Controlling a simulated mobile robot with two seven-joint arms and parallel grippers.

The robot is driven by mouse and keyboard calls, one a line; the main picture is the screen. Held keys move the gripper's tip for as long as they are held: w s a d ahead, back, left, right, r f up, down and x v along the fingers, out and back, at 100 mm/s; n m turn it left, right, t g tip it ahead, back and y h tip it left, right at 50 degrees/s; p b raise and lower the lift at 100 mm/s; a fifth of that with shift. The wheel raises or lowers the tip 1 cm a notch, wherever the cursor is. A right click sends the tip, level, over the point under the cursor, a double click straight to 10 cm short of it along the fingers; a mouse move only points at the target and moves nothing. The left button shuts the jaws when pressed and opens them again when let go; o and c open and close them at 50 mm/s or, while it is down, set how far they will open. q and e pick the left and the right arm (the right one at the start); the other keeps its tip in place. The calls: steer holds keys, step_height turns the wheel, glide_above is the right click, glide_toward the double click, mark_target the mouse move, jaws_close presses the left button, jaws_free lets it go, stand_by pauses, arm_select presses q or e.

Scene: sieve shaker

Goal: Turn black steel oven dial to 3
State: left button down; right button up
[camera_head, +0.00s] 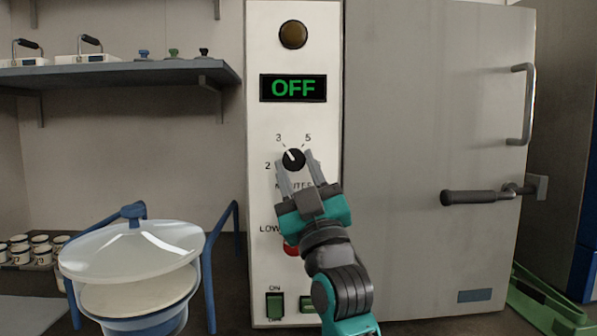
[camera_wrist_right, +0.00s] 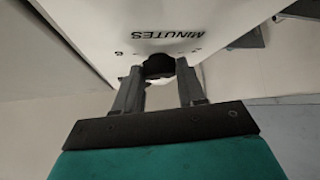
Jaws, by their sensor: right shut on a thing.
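The black dial (camera_head: 293,159) is on the white control panel (camera_head: 262,130), among the marks 2, 3 and 5. Its white pointer line slants up and left, roughly toward the 3. My right gripper (camera_head: 295,162) comes from below, with one finger on each side of the dial, shut on it. In the right wrist view the dial (camera_wrist_right: 158,66) is between the two fingertips, under the word MINUTES. The fingers hide parts of the lower marks. My left gripper is not in view.
The display (camera_head: 293,88) above the dial reads OFF. A brown round lamp (camera_head: 293,34) is above it. A red button (camera_head: 291,250) is partly hidden behind my right gripper. The grey oven door (camera_head: 420,110) is at the right, with a protruding handle (camera_head: 475,197). A lidded pot (camera_head: 135,250) stands lower left.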

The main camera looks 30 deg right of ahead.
steer(key=o, duration=1)
steer(key=shift+o, duration=0.2)
steer(key=b+v, duration=0.1)
steer(key=v, duration=1.2)
steer(key=shift+r, duration=0.1)
steer(key=shift+s, duration=0.1)
